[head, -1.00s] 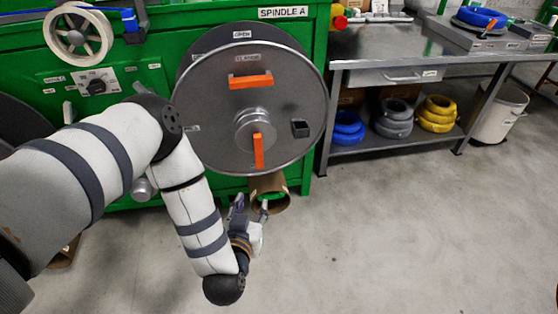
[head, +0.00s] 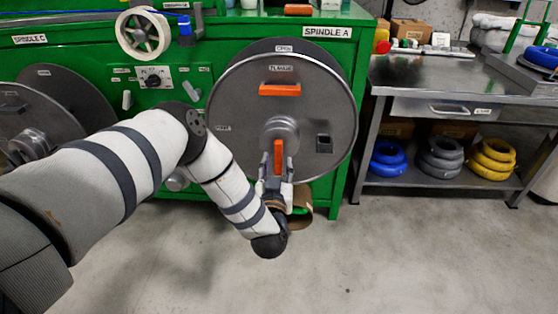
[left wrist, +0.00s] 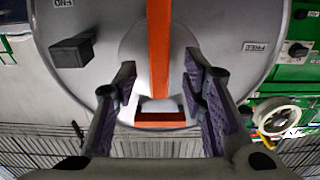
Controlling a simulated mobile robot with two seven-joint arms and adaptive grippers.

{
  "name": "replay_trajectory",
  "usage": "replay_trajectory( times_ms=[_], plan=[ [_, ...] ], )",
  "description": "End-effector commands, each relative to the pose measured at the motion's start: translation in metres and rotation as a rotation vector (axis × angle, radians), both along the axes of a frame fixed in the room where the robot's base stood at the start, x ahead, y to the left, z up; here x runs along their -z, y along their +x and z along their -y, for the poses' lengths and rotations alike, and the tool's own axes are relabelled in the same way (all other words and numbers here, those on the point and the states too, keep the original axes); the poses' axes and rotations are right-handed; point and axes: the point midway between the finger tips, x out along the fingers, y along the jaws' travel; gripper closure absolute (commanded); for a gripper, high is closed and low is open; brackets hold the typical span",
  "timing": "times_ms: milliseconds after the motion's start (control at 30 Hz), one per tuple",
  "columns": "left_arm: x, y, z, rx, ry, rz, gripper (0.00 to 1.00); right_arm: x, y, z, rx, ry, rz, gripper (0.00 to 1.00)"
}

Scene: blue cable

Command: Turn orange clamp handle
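The orange clamp handle (head: 278,158) hangs straight down from the round hub (head: 279,133) on the grey flange (head: 235,110) of spindle A. My left gripper (head: 275,182) is at the lower end of the handle. In the left wrist view the orange handle (left wrist: 159,50) stands between the two open fingers (left wrist: 160,85), with a gap on each side. Neither finger appears to touch it. The handle's lower end is partly hidden by the gripper in the head view. My right gripper is in neither view.
A second orange handle (head: 280,89) is on the upper flange, and a small dark block (head: 323,143) sits to the right. The green cabinet (head: 90,55) stands behind. A steel table (head: 425,75) with cable coils on its shelf is at the right. The floor in front is clear.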

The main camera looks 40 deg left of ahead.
Motion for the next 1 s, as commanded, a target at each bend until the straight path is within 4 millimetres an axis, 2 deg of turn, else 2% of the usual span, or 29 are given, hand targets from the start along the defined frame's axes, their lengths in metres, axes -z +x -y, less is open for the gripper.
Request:
replay_trajectory(
  times_ms=[100, 200, 467, 500, 633, 667, 1000],
  plan=[
    [0.002, 0.017, -0.011, 0.0, 0.0, 0.0, 0.62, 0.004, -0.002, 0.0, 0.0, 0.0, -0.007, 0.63],
    [0.001, 0.024, -0.015, 0.001, -0.001, -0.001, 0.62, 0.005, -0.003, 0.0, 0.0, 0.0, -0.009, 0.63],
    [0.0, 0.027, -0.016, 0.002, -0.001, -0.001, 0.62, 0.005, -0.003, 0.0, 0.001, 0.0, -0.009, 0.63],
    [0.0, 0.027, -0.016, 0.002, -0.001, -0.002, 0.66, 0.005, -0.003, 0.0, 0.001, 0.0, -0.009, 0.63],
    [0.0, 0.027, -0.016, 0.002, -0.001, -0.002, 0.96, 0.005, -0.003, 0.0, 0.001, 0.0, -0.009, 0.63],
    [0.0, 0.027, -0.016, 0.002, -0.001, -0.002, 1.0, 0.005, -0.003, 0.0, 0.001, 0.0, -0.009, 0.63],
    [0.0, 0.027, -0.016, 0.003, 0.014, -0.01, 1.0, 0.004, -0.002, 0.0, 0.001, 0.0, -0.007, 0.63]
  ],
)
